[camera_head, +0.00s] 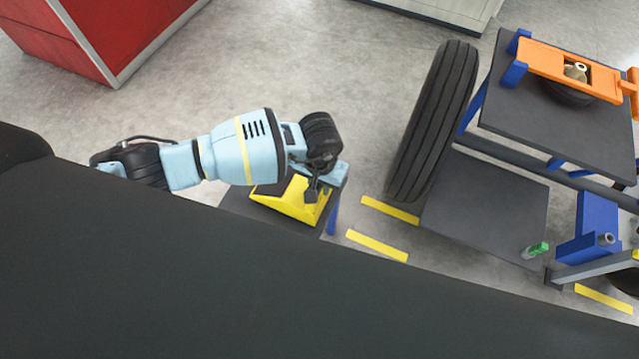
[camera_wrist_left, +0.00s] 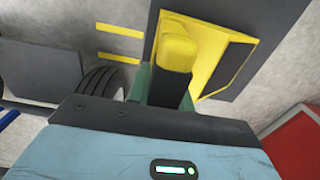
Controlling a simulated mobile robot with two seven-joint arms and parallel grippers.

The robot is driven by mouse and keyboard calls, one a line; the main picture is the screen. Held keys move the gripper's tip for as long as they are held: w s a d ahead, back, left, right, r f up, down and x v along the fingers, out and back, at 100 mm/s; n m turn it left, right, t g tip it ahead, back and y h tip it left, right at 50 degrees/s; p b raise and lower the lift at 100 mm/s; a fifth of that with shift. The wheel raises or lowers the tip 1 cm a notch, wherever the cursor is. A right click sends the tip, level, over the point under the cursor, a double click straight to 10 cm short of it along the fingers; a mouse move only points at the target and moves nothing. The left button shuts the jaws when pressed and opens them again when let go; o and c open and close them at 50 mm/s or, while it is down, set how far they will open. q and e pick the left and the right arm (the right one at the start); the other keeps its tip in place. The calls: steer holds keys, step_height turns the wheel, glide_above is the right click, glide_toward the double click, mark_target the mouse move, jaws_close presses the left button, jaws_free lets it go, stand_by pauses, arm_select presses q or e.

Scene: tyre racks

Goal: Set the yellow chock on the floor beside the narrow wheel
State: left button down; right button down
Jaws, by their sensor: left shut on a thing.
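The yellow chock (camera_head: 292,203) is on a small dark-topped stand (camera_head: 245,205) in the head view. My left gripper (camera_head: 318,190) is over its right part and shut on it. In the left wrist view the chock (camera_wrist_left: 181,48) shows at the gripper's fingers, with the dark top under it. I cannot tell whether the chock still touches the top. The narrow wheel (camera_head: 433,120), a dark ribbed tyre, stands upright to the right of the stand. Part of it shows in the left wrist view (camera_wrist_left: 103,80). My right gripper is not in view.
Yellow floor strips (camera_head: 390,210) (camera_head: 376,245) lie between the stand and a low dark plate (camera_head: 485,205). A blue-legged rack (camera_head: 560,115) with an orange clamp (camera_head: 570,70) stands right of the wheel. A red cabinet (camera_head: 70,35) is at upper left. Grey floor (camera_head: 300,60) is clear behind.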

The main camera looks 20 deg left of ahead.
arm_select(q)
steer(key=shift+f, duration=0.4)
steer(key=shift+f, duration=0.15)
steer(key=c, duration=1.3)
jaws_free()
steer(key=shift+o, duration=0.2)
step_height(320, 180, up, 12)
steer(key=shift+r+p, duration=0.1)
steer(key=shift+p, duration=0.3)
